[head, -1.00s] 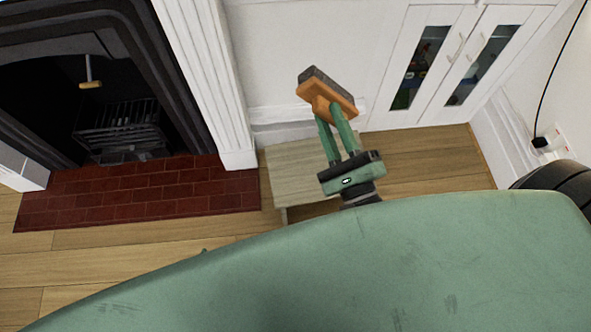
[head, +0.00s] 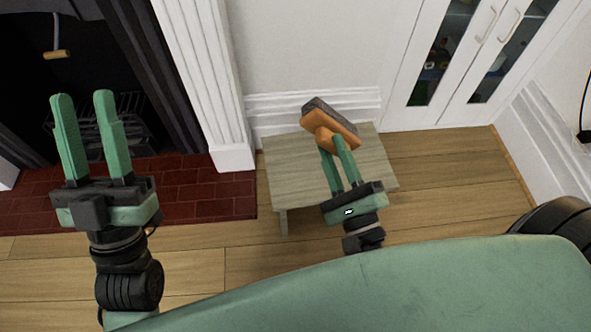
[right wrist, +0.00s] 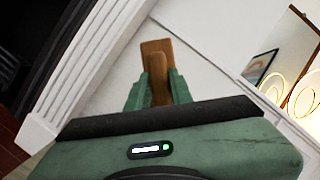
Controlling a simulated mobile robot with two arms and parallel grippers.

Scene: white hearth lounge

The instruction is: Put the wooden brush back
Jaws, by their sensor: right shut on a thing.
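The wooden brush (head: 331,128) has an orange-brown wooden body and dark grey bristles. My right gripper (head: 337,157) is shut on it and holds it over the small wooden table in the head view. In the right wrist view the brush (right wrist: 156,58) shows between the fingers of my right gripper (right wrist: 158,84). My left gripper (head: 85,100) is open and empty, in front of the fireplace at the left of the head view. A hanging tool with a wooden handle (head: 57,54) shows in the fireplace opening.
The small pale wooden table (head: 290,180) stands by the white wall, its visible top bare. A red brick hearth (head: 190,190) and white fireplace pillar (head: 205,80) are left of it. A white glass-door cabinet (head: 470,60) stands at the right. Wooden floor lies around.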

